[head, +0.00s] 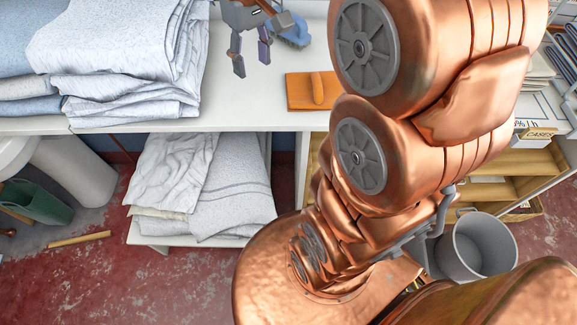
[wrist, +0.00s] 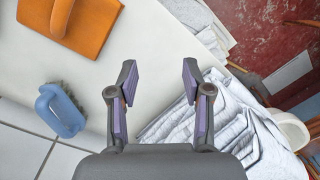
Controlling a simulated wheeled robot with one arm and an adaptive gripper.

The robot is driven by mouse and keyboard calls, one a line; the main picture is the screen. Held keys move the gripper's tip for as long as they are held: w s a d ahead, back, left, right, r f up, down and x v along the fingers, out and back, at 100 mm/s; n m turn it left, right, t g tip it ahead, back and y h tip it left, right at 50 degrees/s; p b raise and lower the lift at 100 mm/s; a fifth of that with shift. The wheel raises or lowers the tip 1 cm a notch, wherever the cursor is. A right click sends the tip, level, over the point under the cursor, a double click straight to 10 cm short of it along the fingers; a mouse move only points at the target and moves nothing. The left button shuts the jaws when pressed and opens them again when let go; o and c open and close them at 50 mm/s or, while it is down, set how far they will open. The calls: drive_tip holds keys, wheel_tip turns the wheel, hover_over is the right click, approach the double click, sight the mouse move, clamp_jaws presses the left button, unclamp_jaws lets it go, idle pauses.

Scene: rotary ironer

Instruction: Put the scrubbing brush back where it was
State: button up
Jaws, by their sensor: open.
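The scrubbing brush, with a blue looped handle and dark bristles, rests on the white table top in the head view (head: 293,30), partly hidden behind my gripper. In the wrist view the brush (wrist: 62,110) is at the left, beside the pale tiles, clear of my fingers. My gripper (head: 252,58) is open above the table, just left of the brush in the head view. In the wrist view my gripper (wrist: 158,78) has its two purple-padded fingers wide apart, with only bare table between them.
An orange board with a raised handle (head: 302,92) lies on the white table (head: 235,118), nearer the front edge. Folded white and blue linens (head: 125,60) are stacked on the left. More linens (head: 215,185) lie on the shelf below. A grey bucket (head: 478,248) stands at the right.

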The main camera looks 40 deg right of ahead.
drive_tip(key=s+a+f, duration=0.3)
drive_tip(key=s+f, duration=0.1)
drive_tip(key=s, duration=0.6)
drive_tip(key=s+a+f+m+g, duration=0.1)
drive_tip(key=s+a+f, duration=0.2)
drive_tip(key=s, duration=0.6)
wheel_tip(320, 180, down, 2)
drive_tip(key=shift+s+a+f+h, duration=0.1)
drive_tip(key=shift+s+a+h, duration=0.05)
drive_tip(key=shift+s+h, duration=0.2)
wheel_tip(320, 180, up, 6)
drive_tip(key=p, duration=0.5)
drive_tip(key=shift+f, duration=0.25)
drive_tip(key=shift+c, duration=0.3)
drive_tip(key=shift+c, duration=0.5)
